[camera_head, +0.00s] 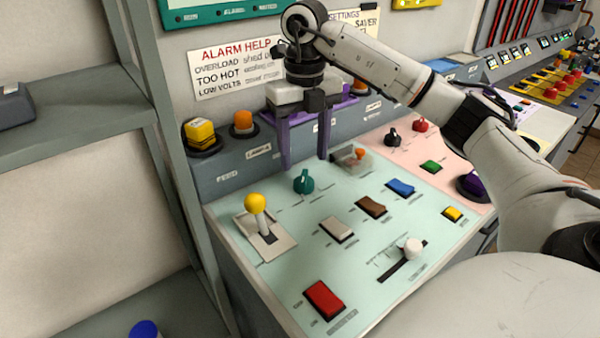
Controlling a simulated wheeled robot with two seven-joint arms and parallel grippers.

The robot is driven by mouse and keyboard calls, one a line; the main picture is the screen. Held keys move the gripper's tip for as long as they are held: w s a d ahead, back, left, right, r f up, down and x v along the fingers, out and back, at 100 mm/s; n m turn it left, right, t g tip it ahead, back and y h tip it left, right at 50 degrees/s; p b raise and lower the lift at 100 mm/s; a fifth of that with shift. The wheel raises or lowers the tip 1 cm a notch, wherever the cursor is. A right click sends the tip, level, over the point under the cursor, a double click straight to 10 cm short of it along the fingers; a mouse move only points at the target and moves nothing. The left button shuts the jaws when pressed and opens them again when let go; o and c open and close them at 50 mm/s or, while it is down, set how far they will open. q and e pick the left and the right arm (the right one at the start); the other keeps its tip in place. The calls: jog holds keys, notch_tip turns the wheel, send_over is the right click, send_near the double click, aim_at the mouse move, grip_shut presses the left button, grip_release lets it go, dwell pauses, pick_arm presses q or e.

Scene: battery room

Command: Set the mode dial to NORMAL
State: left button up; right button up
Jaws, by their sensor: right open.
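A teal dial (304,182) stands on the pale green panel (290,272), near its back edge. A black dial (392,138) stands on the pink panel further right. The lettering around both is too small to read, so I cannot tell which is the mode dial or where either one points. My right gripper (305,162) points down with its two purple fingers spread apart and empty. In the picture its fingertips are just above the teal dial, and they appear apart from it. My left gripper is not in view.
A yellow-knobbed lever (256,204), a red rocker switch (324,299), a white slider knob (412,248) and a brown rocker (371,207) share the green panel. Lamps, one yellow (200,132), line the upright strip behind. A grey shelf (75,125) is at left.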

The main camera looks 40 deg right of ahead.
aim_at(304, 174)
notch_tip(304, 174, down, 5)
jog(key=shift+f, duration=0.5)
jog(key=c, duration=1)
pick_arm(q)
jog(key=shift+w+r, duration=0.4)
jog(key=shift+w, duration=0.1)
pick_arm(e)
jog(key=shift+c, duration=0.2)
